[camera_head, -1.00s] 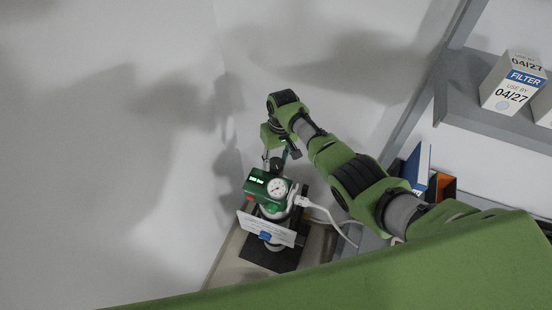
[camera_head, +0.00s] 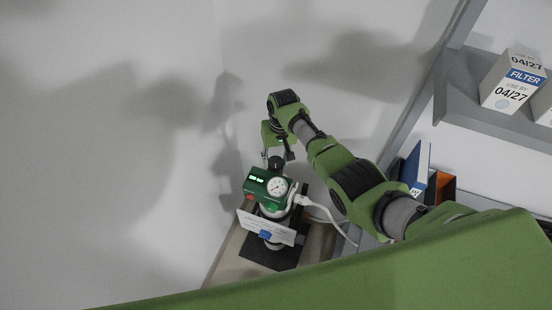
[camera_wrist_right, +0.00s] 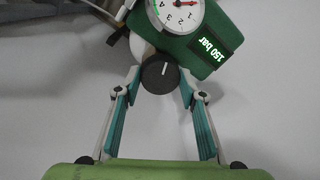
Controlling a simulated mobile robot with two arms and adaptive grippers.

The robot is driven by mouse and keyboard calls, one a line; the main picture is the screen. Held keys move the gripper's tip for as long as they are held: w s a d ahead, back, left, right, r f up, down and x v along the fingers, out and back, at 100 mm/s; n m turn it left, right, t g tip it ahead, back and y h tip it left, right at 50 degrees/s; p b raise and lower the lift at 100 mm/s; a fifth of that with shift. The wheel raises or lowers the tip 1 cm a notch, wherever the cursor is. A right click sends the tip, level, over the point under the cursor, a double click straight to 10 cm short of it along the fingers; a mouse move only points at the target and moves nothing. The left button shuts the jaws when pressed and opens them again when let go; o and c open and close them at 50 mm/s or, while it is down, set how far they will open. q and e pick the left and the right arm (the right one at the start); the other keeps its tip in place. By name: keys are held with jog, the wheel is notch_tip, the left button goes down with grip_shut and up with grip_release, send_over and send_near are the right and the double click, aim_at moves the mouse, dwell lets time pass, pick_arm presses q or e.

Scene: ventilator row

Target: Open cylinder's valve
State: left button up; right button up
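The cylinder's green valve head (camera_head: 256,187) carries a round white gauge (camera_head: 277,187) and a lit display. In the right wrist view the valve head (camera_wrist_right: 215,35) reads 150 bar, and part of the gauge (camera_wrist_right: 180,10) shows. The black valve knob (camera_head: 276,163) sticks out toward my right gripper (camera_head: 277,153). In the right wrist view the knob (camera_wrist_right: 160,76) has a white line, nearly upright in the picture. My right gripper (camera_wrist_right: 160,78) is open, one finger on each side of the knob, with small gaps that look free of contact. My left gripper is out of view.
A white card (camera_head: 266,227) hangs at the cylinder's front. A white plug and cable (camera_head: 318,207) run from the valve to the right. A grey shelf (camera_head: 470,110) with filter boxes (camera_head: 512,82) and blue and orange binders (camera_head: 418,168) stand right. Walls close in behind.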

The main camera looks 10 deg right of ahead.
aim_at(279, 161)
jog(key=o, duration=0.4)
jog(key=shift+c, duration=0.2)
notch_tip(279, 161, up, 12)
jog(key=shift+d, duration=0.45)
dwell(0.3)
